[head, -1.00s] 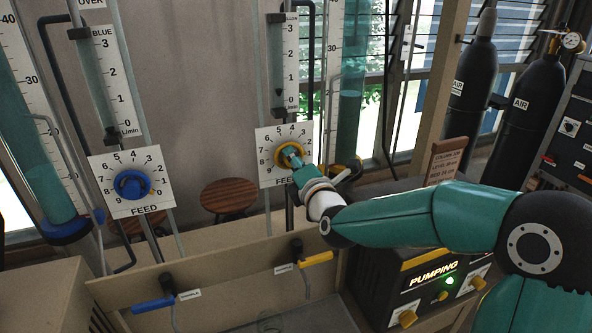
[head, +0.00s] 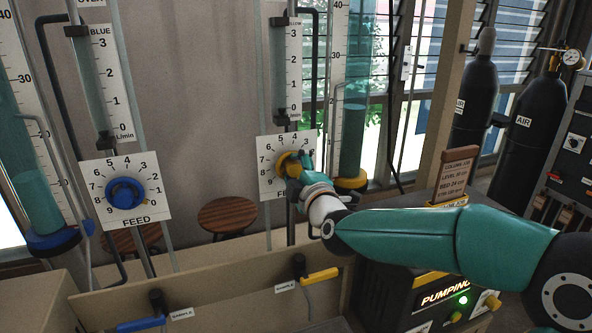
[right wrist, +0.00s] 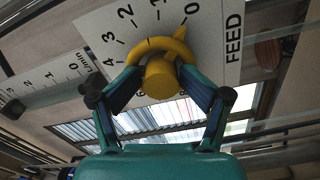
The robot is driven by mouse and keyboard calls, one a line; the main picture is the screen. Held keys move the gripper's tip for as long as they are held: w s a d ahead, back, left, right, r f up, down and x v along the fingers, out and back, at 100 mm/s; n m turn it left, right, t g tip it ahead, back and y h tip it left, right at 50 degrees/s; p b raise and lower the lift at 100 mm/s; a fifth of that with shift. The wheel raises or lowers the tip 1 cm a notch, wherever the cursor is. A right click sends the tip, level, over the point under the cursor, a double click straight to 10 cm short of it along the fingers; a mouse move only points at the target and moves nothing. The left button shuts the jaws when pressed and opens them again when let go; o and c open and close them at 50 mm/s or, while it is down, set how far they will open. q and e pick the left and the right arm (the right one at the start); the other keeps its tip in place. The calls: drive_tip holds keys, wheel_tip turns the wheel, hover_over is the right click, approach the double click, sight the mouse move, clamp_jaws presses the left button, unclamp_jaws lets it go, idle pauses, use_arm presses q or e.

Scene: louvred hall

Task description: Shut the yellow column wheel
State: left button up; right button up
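The yellow column wheel (head: 285,165) sits on a white FEED dial plate (head: 268,147) below a clear flow tube (head: 280,78). My right gripper (head: 299,160) is at the wheel and hides part of it and the plate's right side. In the right wrist view the two fingers (right wrist: 161,73) press against the yellow wheel (right wrist: 160,82) from opposite sides around its hub. Its yellow pointer tab (right wrist: 181,33) stands close to the 0 on the dial. My left gripper is not in the head view.
A blue wheel (head: 125,193) on a similar FEED plate is at left. Blue and yellow sample taps (head: 320,275) sit along the ledge below. A pump box (head: 440,297) with a lit green lamp stands below my right arm. Black AIR cylinders (head: 529,135) stand at right.

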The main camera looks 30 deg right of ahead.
drive_tip(key=shift+s+f, duration=0.1)
drive_tip(key=shift+s, duration=0.1)
drive_tip(key=shift+s+a, duration=0.1)
drive_tip(key=shift+s, duration=0.15)
drive_tip(key=v, duration=0.6)
drive_tip(key=shift+s+a, duration=0.1)
